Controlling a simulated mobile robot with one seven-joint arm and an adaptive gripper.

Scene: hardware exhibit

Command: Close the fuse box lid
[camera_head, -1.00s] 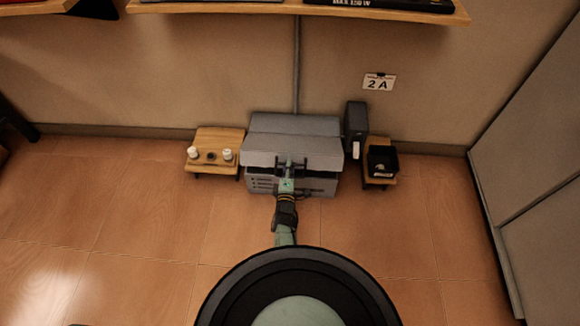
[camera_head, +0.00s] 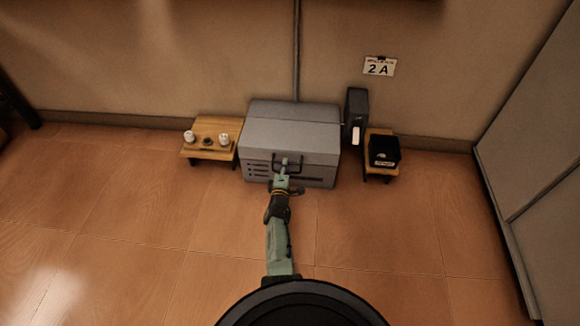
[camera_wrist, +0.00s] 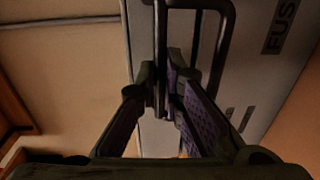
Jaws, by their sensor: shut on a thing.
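The grey fuse box (camera_head: 257,172) stands on the floor against the wall in the head view. Its grey lid (camera_head: 300,132) is lowered and looks level with the front; I cannot tell if a small gap is left. A dark bar handle (camera_head: 276,158) is at the lid's front edge. My gripper (camera_head: 283,170) is at that handle. In the wrist view my gripper (camera_wrist: 162,88) has its fingers closed around one bar of the handle (camera_wrist: 220,45). Part of the lettering "FUS" (camera_wrist: 285,22) shows on the grey panel (camera_wrist: 255,70).
A small wooden stand (camera_head: 213,137) with white knobs is left of the box. A dark grey switch box (camera_head: 357,112) and a stand with a black box (camera_head: 384,151) are on the right. A "2 A" sign (camera_head: 380,67) hangs above. The floor in front is clear.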

